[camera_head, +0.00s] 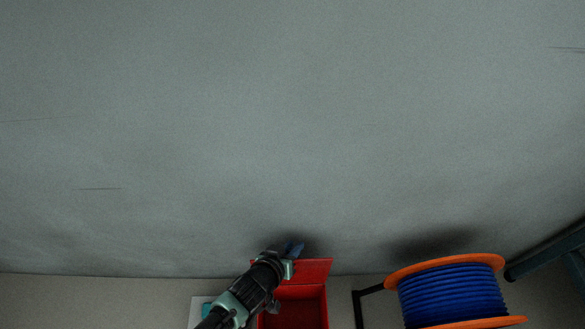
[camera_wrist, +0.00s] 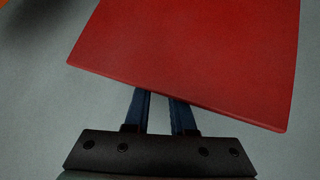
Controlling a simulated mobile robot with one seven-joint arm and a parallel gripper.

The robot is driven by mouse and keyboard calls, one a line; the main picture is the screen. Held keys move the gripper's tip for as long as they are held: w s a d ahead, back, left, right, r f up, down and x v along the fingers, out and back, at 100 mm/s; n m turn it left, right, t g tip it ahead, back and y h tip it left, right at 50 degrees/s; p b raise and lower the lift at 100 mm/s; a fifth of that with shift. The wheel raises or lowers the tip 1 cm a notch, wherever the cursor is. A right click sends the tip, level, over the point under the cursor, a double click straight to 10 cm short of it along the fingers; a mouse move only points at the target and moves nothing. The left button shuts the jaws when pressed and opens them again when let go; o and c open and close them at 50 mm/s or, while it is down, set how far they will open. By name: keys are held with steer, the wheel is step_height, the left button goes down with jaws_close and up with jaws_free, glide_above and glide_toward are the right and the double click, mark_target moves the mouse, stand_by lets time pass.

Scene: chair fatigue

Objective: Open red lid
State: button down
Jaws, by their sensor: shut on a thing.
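The red lid (camera_head: 316,270) stands raised at the back edge of the red box (camera_head: 302,307), whose inside shows from above in the head view. The lid (camera_wrist: 200,50) fills the upper middle of the wrist view as a flat red panel. My gripper (camera_head: 293,249) is at the lid's upper left, with its blue fingers near the wall. The fingertips are hidden behind the panel.
A blue cable reel with orange flanges (camera_head: 452,290) stands to the right of the box, with a dark bracket (camera_head: 358,306) beside it. A grey wall (camera_head: 290,130) rises close behind. A pale sheet (camera_head: 197,310) lies to the left of the box.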

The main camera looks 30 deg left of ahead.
steer(key=shift+s+a+f, duration=0.1)
steer(key=shift+s+f, duration=0.25)
steer(key=shift+f, duration=0.15)
steer(key=c, duration=0.8)
jaws_free()
steer(key=shift+o, duration=0.6)
steer(key=shift+w+r, duration=0.1)
steer(key=shift+r, duration=0.1)
steer(key=p+v, duration=0.6)
steer(key=v, duration=0.6)
steer(key=shift+s+r+p, duration=0.25)
steer(key=shift+r+p, duration=0.05)
